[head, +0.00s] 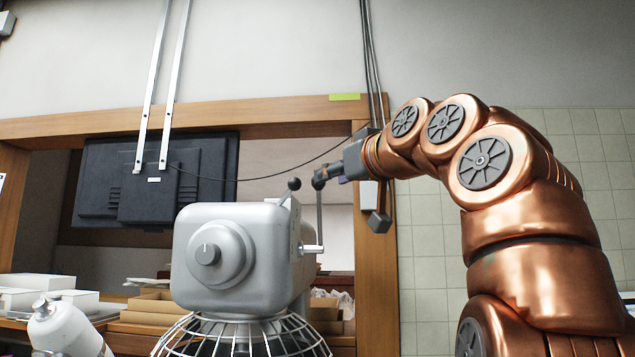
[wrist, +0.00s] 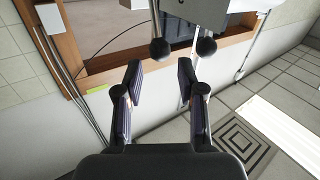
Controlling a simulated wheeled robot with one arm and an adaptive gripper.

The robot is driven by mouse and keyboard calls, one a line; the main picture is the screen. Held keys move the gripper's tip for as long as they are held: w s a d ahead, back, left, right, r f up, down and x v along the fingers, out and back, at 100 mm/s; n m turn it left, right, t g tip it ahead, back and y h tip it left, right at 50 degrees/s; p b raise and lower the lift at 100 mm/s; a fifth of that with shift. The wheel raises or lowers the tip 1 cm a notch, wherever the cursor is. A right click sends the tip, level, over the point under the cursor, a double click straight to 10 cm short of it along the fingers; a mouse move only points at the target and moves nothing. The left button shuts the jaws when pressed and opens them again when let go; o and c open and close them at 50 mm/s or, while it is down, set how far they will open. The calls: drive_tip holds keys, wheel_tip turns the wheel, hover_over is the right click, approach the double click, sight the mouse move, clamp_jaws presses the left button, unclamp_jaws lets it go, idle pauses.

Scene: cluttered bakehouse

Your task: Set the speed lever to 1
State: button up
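The grey mixer (head: 240,258) stands in the middle of the head view, with a round dial on its front. Two levers with black ball knobs rise by its right side, a left knob (head: 294,184) and a right knob (head: 319,181). Which one is the speed lever I cannot tell; no number marks are readable. My gripper (head: 335,174) is close to the right knob. In the wrist view my gripper (wrist: 158,70) is open and empty, its fingers apart. One knob (wrist: 160,49) appears just beyond the gap between the fingertips, the other knob (wrist: 206,47) beyond the right finger.
A wire bowl guard (head: 245,340) sits below the mixer head. A dark screen (head: 150,180) hangs behind on the left. A wooden frame post (head: 376,270) and hanging cables stand behind my gripper. White boxes (head: 40,283) lie at the lower left.

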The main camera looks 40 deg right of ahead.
sight(318, 187)
drive_tip(key=w, duration=0.2)
drive_tip(key=w+p, duration=0.1)
drive_tip(key=w, duration=0.3)
drive_tip(key=shift+w+d+f+p, duration=0.1)
drive_tip(key=shift+w+d+p, duration=0.2)
drive_tip(key=shift+d, duration=0.1)
clamp_jaws()
